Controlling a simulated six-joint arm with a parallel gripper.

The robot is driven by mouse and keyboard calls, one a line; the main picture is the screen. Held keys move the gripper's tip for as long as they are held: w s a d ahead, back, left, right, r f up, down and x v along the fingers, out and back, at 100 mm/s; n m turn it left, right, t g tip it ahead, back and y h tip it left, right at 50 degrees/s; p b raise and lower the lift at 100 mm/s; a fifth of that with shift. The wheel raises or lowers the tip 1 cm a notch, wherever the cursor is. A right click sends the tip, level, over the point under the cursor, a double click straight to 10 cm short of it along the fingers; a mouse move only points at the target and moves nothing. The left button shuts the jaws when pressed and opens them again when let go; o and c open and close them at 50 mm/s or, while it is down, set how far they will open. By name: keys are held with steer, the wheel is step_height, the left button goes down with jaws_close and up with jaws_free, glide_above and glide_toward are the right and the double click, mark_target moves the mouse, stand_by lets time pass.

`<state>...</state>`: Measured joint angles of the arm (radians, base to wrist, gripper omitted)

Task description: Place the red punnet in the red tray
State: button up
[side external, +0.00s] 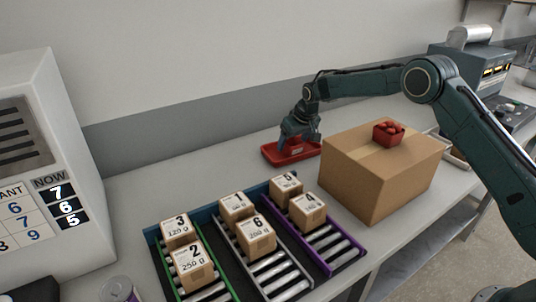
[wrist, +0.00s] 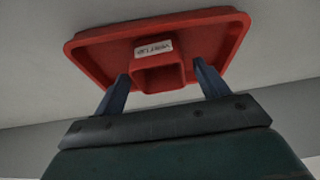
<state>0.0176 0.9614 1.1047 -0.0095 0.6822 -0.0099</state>
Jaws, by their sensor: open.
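A red punnet (side external: 388,134) with red contents sits on top of a large cardboard box. The red tray (side external: 271,155) lies flat on the counter left of that box, and it fills much of the wrist view (wrist: 95,45). My gripper (side external: 291,148) points down over the tray, open. In the wrist view its blue fingers (wrist: 161,72) stand apart on either side of a small square red piece (wrist: 158,76) in the tray, with a white label beside it. I cannot tell whether that piece is part of the tray. The gripper hides part of the tray in the side view.
The large cardboard box (side external: 370,180) stands close right of the tray. Several numbered small boxes sit on roller lanes (side external: 330,250) in front. A display cabinet (side external: 40,170) is at left and a machine (side external: 475,70) at far right.

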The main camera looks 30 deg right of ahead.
steer(key=v, duration=1.1)
steer(key=shift+r, duration=0.25)
steer(key=shift+s, duration=0.1)
steer(key=s+r, duration=0.7)
steer(key=s, duration=0.4)
steer(key=s+r, duration=0.7)
steer(key=s, duration=0.3)
steer(key=s+f, duration=0.2)
steer(key=s, duration=1)
steer(key=s+a+f+t, duration=0.1)
steer(key=s+f, duration=0.1)
steer(key=s, duration=1.1)
